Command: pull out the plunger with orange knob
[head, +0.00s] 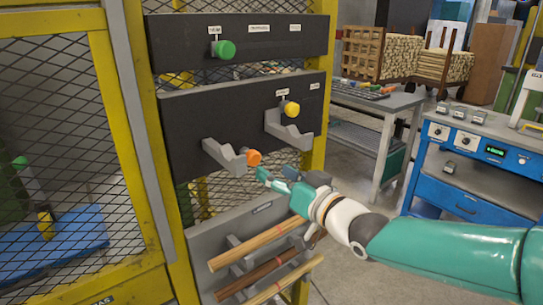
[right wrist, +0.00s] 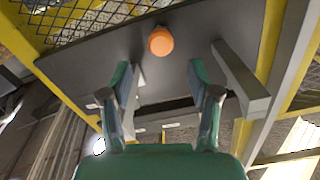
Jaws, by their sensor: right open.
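The plunger's orange knob (head: 254,158) sticks out from the lower black panel (head: 180,121), next to a grey bracket (head: 224,154). In the right wrist view the orange knob (right wrist: 160,41) lies beyond my fingertips, roughly centred between them. My right gripper (head: 268,174) is open and empty, just right of and slightly below the knob in the head view. Its two teal fingers also show spread apart in the right wrist view (right wrist: 160,78). I see no contact with the knob. My left gripper is not in view.
A green knob (head: 224,49) sits on the upper panel. A yellow knob (head: 290,108) stands above another grey bracket (head: 288,130). Wooden rods (head: 262,242) lie on a rack below. A yellow-framed mesh door (head: 101,60) is at left, a blue workbench (head: 462,190) at right.

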